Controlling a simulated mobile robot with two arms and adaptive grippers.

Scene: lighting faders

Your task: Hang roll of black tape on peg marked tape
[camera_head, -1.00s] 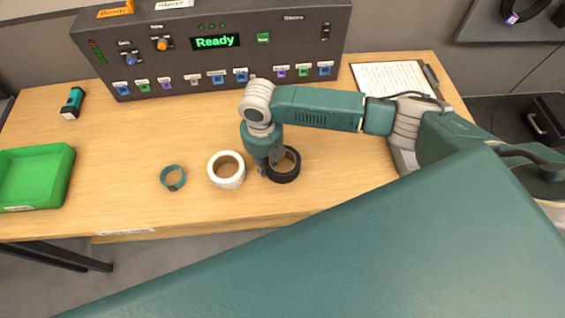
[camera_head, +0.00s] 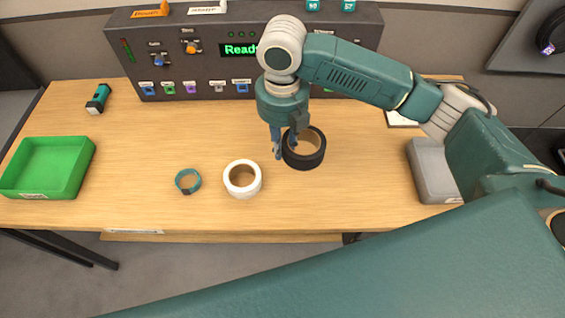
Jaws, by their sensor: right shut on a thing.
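A roll of black tape (camera_head: 305,161) is in the grip of my right gripper (camera_head: 282,146), whose fingers pinch the left side of its ring. The roll looks raised above the wooden table. The upper edge of the roll is partly hidden by the gripper. My right arm comes in from the right. No peg marked tape shows in the head view. My left gripper is not in view.
A roll of white tape (camera_head: 243,190) and a teal ring-shaped strap (camera_head: 188,191) lie on the wooden table (camera_head: 345,205). A green tray (camera_head: 85,165), a small torch (camera_head: 98,99), a grey box (camera_head: 428,165) and the dark fader console (camera_head: 127,48) stand around.

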